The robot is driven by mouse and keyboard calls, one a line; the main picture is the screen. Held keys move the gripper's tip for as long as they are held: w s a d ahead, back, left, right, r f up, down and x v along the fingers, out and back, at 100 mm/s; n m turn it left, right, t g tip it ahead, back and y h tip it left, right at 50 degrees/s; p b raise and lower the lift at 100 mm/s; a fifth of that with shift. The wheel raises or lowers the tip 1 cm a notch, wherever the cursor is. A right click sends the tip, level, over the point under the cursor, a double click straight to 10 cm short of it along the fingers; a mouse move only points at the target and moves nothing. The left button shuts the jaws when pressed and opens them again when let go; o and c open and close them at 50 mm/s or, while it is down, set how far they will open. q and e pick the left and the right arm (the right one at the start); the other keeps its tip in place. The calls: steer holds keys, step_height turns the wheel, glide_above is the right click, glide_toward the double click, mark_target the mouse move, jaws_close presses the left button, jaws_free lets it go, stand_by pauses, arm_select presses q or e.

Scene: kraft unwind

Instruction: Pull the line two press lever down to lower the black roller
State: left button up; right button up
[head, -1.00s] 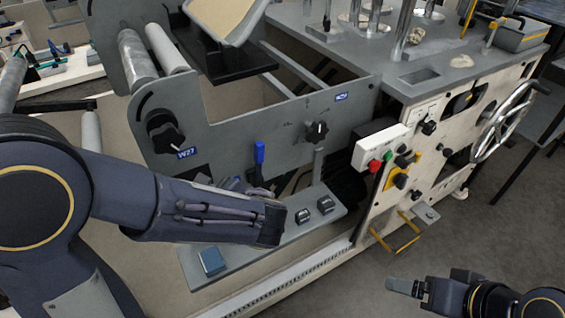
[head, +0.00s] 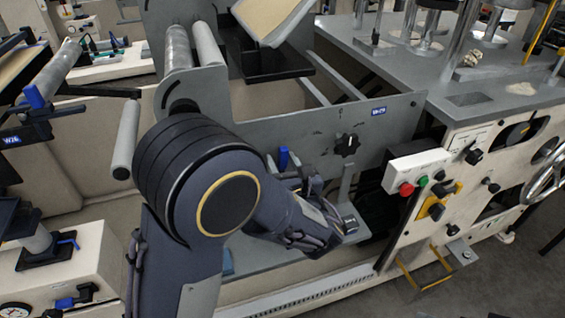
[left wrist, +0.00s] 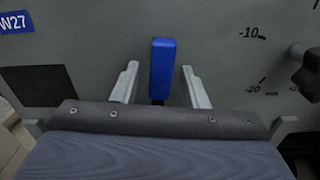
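A lever with a blue handle (head: 283,158) stands upright in front of the grey side panel. It also shows in the left wrist view (left wrist: 162,68), where its lower part is hidden behind my gripper body. My left gripper (left wrist: 159,76) is open, with one finger on each side of the blue handle and a gap on both sides. In the head view my left arm hides much of the lever's base and the gripper's fingers. The black roller cannot be made out clearly. My right gripper is out of view.
A black knob (head: 347,145) sits on the grey panel (head: 378,135), right of the lever. A white control box (head: 417,168) with red and green buttons is farther right. A yellow step (head: 427,274) is low on the machine. Another machine stands at left.

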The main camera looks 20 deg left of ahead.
arm_select(q)
steer(key=shift+c, duration=0.3)
jaws_close()
